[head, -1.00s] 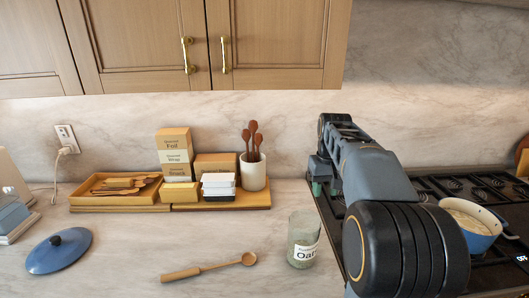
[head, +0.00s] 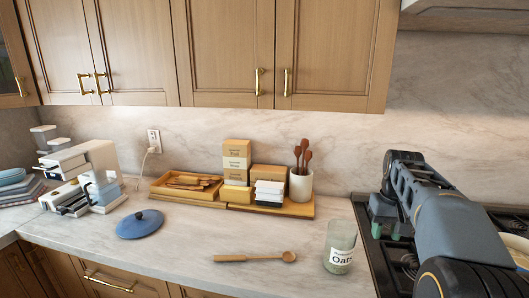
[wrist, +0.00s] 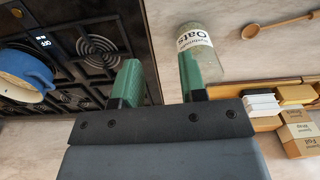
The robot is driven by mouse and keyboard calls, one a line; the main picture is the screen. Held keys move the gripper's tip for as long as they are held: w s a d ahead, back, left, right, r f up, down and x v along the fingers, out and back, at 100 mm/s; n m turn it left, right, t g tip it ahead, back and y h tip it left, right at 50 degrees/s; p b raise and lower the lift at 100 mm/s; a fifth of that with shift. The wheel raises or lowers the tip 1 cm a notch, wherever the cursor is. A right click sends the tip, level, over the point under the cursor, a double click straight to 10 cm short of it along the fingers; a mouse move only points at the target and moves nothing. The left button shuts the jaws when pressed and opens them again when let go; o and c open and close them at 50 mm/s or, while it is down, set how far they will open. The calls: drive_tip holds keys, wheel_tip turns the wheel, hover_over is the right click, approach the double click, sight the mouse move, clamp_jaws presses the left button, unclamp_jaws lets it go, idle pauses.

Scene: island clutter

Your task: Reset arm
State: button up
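My gripper (head: 384,222) is at the right, over the left part of the stove, with my arm reaching in from the lower right. In the wrist view my gripper (wrist: 158,82) shows two green fingers spread apart, with nothing between them. The oats jar (head: 340,247) stands upright on the counter, left of my gripper. It also shows in the wrist view (wrist: 194,55), beyond the right finger and partly hidden by it.
A wooden spoon (head: 255,257) and a blue lid (head: 140,223) lie on the counter. A wooden tray (head: 268,208) with boxes and a utensil crock (head: 301,184) stands against the backsplash. A coffee machine (head: 84,174) is at left. A blue pot (wrist: 24,72) sits on the stove (wrist: 97,52).

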drive_tip(key=s+a+f+t, duration=0.2)
drive_tip(key=s+a+f, duration=0.2)
drive_tip(key=s+a, duration=0.3)
drive_tip(key=s+a+f+n+t, duration=0.1)
drive_tip(key=s+a+f+t, duration=0.1)
drive_tip(key=s+a+f, duration=0.2)
drive_tip(key=s+a, duration=0.3)
drive_tip(key=s, duration=0.2)
drive_tip(key=shift+n, duration=0.3)
drive_tip(key=shift+a+f, duration=0.1)
